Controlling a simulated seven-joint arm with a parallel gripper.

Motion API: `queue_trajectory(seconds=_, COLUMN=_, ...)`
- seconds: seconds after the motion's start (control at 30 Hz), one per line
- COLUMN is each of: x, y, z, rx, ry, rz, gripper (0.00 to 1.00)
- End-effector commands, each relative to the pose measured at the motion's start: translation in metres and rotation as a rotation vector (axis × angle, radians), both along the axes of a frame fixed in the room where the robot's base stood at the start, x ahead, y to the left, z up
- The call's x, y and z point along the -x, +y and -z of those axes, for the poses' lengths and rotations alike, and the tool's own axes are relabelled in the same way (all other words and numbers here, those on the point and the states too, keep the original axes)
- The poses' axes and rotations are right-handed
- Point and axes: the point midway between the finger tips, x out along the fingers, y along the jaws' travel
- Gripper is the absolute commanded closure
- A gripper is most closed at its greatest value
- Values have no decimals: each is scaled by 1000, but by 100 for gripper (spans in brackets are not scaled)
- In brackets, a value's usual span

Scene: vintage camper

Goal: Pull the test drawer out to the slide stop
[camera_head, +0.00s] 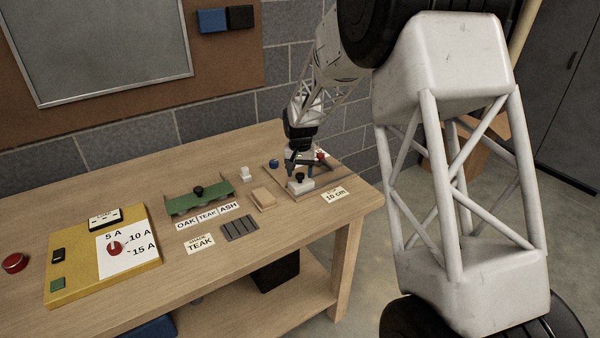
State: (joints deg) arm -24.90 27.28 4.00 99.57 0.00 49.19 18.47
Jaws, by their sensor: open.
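No drawer can be made out with certainty in this small view. My gripper (301,170) points down over the right end of the workbench (185,265), its jaws open. Just under it is a small white block (300,187) with a dark top part, on a thin brown board. I cannot tell whether the jaws touch it. A green piece with a black knob (199,191) stands left of centre, behind cards reading OAK, TEAK and ASH (207,215).
A yellow panel (75,277) with a red dial and a red button (15,263) are at left. A grey slatted block (240,228), a TEAK card (200,244) and a wooden block (264,198) lie mid-bench. Blue (273,163) and red (321,156) knobs flank my gripper. The front is clear.

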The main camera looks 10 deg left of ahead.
Motion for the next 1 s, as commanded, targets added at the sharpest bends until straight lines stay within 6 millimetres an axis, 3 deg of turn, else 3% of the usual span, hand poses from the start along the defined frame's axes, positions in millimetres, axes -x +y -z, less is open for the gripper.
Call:
queue_trajectory(seconds=0.4, x=0, y=0, z=5, rx=0, ry=-1, rz=0, gripper=43)
queue_trajectory(seconds=0.77, x=0, y=0, z=5, rx=0, ry=-1, rz=0, gripper=98)
queue_trajectory(seconds=1.0, x=-3, y=-3, z=5, rx=0, ry=-1, rz=1, gripper=100)
